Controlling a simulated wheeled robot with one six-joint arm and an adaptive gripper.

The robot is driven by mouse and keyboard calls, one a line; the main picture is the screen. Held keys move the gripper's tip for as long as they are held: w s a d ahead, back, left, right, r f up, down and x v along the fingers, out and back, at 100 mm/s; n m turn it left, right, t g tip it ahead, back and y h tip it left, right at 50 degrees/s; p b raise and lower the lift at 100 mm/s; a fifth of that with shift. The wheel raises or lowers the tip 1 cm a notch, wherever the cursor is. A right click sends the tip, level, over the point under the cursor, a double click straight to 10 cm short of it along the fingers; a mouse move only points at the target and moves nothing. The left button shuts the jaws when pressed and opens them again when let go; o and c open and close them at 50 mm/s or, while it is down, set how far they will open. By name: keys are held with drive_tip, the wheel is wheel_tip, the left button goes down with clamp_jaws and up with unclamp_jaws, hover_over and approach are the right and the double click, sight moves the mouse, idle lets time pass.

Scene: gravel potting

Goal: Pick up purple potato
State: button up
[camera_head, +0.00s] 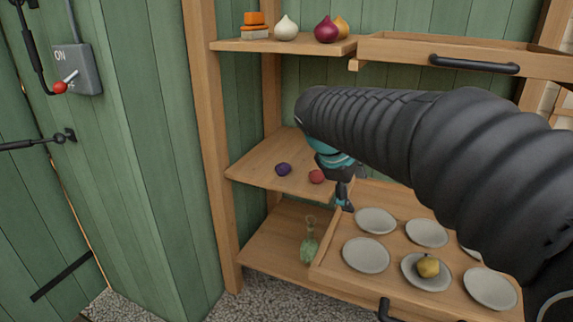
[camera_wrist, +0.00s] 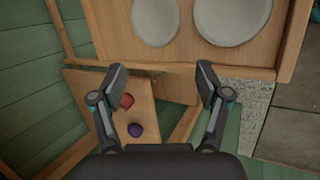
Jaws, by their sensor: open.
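The purple potato (camera_head: 284,169) is small, dark and round, and lies on the middle shelf (camera_head: 262,160) at the left, beside a red potato (camera_head: 317,176). In the wrist view the purple potato (camera_wrist: 135,130) shows below the red one (camera_wrist: 126,101), both near the left finger. My gripper (camera_head: 343,195) hangs right of both potatoes in the head view, partly hidden behind my arm. In the wrist view its two fingers (camera_wrist: 160,85) are spread apart with nothing held between them.
A pulled-out drawer (camera_head: 330,262) holds several grey plates, one with a yellow potato (camera_head: 428,266). A green bottle (camera_head: 309,250) stands on the lower shelf. Onions (camera_head: 326,30) sit on the upper shelf, beside another drawer (camera_head: 450,57). A wooden post (camera_head: 209,130) borders the shelves' left.

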drive_tip(key=w+a+n+h, duration=0.2)
drive_tip(key=w+a+n, duration=0.2)
drive_tip(key=w+a, duration=0.4)
drive_tip(key=n+t+h+p, duration=0.3)
drive_tip(key=n+t+h, duration=0.15)
drive_tip(key=n, duration=0.45)
approach(278, 168)
drive_tip(key=shift+y, duration=0.35)
drive_tip(key=x, duration=0.5)
drive_tip(key=shift+w+d+r+b, duration=0.1)
drive_tip(key=shift+w+d+b, duration=0.15)
drive_tip(key=shift+w, duration=0.2)
drive_tip(key=shift+s+x, duration=0.25)
drive_tip(key=shift+x, duration=2.4)
drive_tip(key=shift+d, duration=0.1)
drive_tip(key=c, duration=1.2)
drive_tip(key=shift+c, duration=0.2)
